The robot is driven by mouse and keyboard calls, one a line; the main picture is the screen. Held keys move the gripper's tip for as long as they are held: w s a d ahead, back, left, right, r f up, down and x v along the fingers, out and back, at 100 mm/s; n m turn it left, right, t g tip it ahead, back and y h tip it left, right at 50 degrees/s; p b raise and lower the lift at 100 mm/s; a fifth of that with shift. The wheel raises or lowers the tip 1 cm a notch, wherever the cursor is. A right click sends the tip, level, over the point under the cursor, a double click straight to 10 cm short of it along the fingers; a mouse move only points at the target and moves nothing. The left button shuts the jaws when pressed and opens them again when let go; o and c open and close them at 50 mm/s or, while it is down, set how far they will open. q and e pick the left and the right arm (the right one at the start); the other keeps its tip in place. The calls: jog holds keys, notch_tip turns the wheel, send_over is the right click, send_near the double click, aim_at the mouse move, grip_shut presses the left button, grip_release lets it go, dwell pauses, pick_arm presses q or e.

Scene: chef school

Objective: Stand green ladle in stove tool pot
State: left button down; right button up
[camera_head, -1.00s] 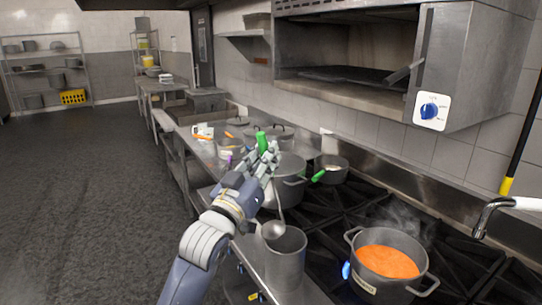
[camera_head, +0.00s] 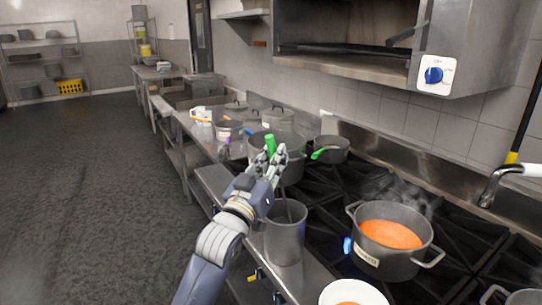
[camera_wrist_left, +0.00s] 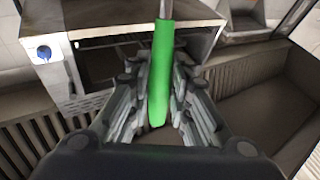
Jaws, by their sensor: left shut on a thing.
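My left gripper (camera_head: 266,166) is shut on the green handle of the ladle (camera_head: 270,144), which stands roughly upright. In the left wrist view the fingers close around the green handle (camera_wrist_left: 161,72). The ladle's thin metal shaft runs down to the mouth of the grey metal tool pot (camera_head: 285,240). The ladle's bowl is hidden and appears to be inside the pot, below its rim. The tool pot stands on the steel strip left of the burners. My right gripper is not in view.
A steaming pot of orange soup (camera_head: 365,258) stands on the stove to the right. A pan with a green handle (camera_head: 334,154) sits behind. A white bowl (camera_head: 328,296) is at the bottom edge. Several lidded pots stand on the far counter, and a tap (camera_head: 488,188) is at right.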

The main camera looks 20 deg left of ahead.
pick_arm(q)
jog(key=shift+w+d+f+b, duration=0.15)
jog(key=shift+f+b, duration=0.3)
jog(key=shift+f, duration=0.3)
jog(key=shift+w+d+f+b, duration=0.15)
jog(key=shift+f+b, duration=0.25)
jog(key=shift+f, duration=0.4)
jog(key=shift+w+d+f+b, duration=0.1)
jog(key=shift+w+f+b, duration=0.1)
jog(key=shift+f+b, duration=0.4)
jog(key=shift+f, duration=0.15)
jog(key=c, duration=1.4)
grip_release()
jog(key=shift+s+f, duration=0.1)
jog(key=v, duration=1.2)
